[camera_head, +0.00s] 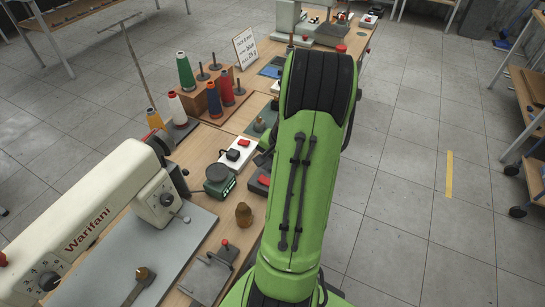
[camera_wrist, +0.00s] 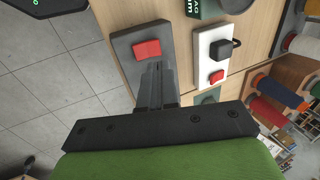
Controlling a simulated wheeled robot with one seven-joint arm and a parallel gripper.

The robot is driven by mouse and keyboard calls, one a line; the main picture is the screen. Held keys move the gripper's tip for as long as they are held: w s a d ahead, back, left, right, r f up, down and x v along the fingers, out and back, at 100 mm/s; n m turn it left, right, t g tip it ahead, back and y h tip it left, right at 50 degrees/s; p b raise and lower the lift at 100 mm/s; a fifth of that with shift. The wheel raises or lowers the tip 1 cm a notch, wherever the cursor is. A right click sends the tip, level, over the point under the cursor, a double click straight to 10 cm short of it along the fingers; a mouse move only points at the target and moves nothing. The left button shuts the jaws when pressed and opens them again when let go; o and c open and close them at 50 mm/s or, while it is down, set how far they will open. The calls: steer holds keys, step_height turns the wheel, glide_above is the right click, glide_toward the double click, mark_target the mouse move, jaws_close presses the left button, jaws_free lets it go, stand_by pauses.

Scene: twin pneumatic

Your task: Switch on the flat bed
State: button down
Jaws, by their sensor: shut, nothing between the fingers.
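A white sewing machine marked Warifani (camera_head: 95,215) stands at the left of the head view, with a flat grey plate (camera_head: 150,240) beside it. A dark grey switch box with a red rocker (camera_head: 263,181) sits at the bench's right edge, partly behind my arm. In the wrist view, the fingers of my gripper (camera_wrist: 157,68) are shut and empty, with their tips just below the red rocker (camera_wrist: 146,49) of the dark box (camera_wrist: 125,52). I cannot tell whether they touch. In the head view my arm hides the gripper. No label tells which machine this switch serves.
A white box with a red switch and black part (camera_wrist: 213,50) lies beside the dark box. A dark green round device (camera_head: 219,178) and brown knob (camera_head: 243,214) stand nearby. Thread cones (camera_head: 186,72) stand farther back. The floor right of the bench is clear.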

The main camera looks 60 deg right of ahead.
mark_target(260, 176)
steer(key=b+x, duration=0.1)
steer(key=x, duration=0.5)
